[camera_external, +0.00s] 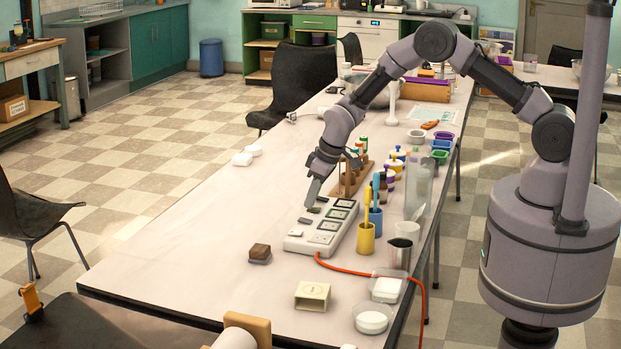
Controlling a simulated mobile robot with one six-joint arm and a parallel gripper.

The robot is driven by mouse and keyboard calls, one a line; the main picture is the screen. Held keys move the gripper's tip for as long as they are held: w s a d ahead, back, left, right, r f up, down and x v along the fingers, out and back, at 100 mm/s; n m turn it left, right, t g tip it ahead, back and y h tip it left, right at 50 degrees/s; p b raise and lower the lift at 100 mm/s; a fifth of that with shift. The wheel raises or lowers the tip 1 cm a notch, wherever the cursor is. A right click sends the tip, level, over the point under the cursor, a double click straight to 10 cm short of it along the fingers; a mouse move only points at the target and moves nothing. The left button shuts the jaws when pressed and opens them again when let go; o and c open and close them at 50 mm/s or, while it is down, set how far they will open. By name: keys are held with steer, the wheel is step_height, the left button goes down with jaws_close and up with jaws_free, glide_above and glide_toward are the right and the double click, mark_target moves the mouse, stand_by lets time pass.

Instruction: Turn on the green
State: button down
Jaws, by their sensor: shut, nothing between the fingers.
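A white block (295,243) like a power strip lies on the long table, with a row of dark-framed square sockets and darker pieces along its left side. Faint green tints show around some of the squares, too small to tell apart. An orange cable (345,270) runs from its near end. My gripper (312,203) is shut and empty, pointing down at the far left part of the strip. I cannot tell whether its fingertips touch a switch. The arm reaches over from the right.
A yellow cup (366,239) and a blue cup (376,221) stand close to the strip's right. A wooden rack (350,181) stands just behind my gripper. A small brown block (260,252) lies to the left. The table's left side (185,245) is mostly clear.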

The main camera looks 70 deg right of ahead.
steer(key=shift+s+f, duration=0.1)
steer(key=shift+s, duration=0.85)
steer(key=shift+r, duration=0.4)
steer(key=p+v, duration=0.5)
steer(key=v, duration=0.8)
steer(key=shift+w+r, duration=0.3)
steer(key=shift+w, duration=0.05)
steer(key=b+x, duration=0.1)
steer(key=x, duration=0.3)
steer(key=b+x, duration=0.1)
steer(key=x, duration=0.4)
steer(key=b+x, duration=0.2)
steer(key=x, duration=0.3)
steer(key=shift+w, duration=0.3)
